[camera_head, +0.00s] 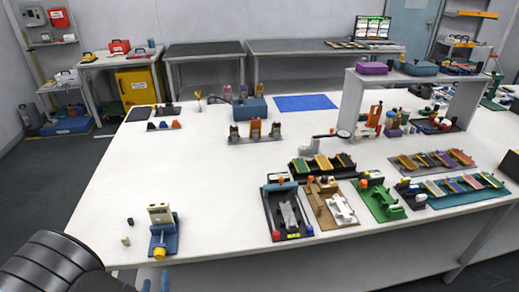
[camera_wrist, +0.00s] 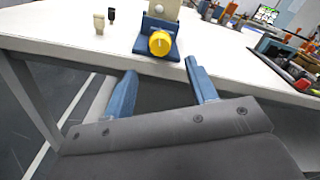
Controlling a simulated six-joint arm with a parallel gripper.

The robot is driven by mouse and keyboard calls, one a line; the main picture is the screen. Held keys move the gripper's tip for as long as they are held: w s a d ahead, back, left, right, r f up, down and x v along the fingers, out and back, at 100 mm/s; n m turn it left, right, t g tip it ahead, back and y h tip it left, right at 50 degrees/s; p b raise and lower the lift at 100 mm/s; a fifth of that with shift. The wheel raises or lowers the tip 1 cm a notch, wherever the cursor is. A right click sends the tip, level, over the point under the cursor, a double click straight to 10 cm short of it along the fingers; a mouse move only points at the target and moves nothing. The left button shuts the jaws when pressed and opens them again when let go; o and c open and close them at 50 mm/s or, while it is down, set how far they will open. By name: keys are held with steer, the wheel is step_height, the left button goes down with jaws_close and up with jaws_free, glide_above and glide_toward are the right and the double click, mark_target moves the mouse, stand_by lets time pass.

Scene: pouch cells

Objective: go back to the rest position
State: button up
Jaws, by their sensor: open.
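My gripper (camera_wrist: 160,82) shows in the wrist view with its two blue fingers spread apart and nothing between them. It is in front of the white table's near edge. In the head view the blue fingertips (camera_head: 155,284) show at the bottom, below the table edge, and my dark arm link is at the lower left. Just beyond the fingers stands a blue device with a yellow knob (camera_wrist: 160,42); in the head view this blue device (camera_head: 163,236) sits at the table's near left. The fingers are apart from it.
Two small pieces, one pale (camera_wrist: 99,23) and one dark (camera_wrist: 111,15), stand left of the device. Trays with fixtures (camera_head: 285,210) and racks of cells (camera_head: 440,162) fill the right side of the table (camera_head: 200,180). The table's middle left is clear.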

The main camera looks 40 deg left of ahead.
mark_target(159, 257)
steer(key=x, duration=0.7)
steer(key=shift+w+a, duration=0.1)
steer(key=shift+f, duration=0.1)
steer(key=v, duration=1.7)
steer(key=x, duration=1.7)
steer(key=shift+w+a, duration=0.15)
steer(key=m, duration=0.5)
steer(key=shift+m, duration=0.4)
steer(key=shift+v, duration=1.15)
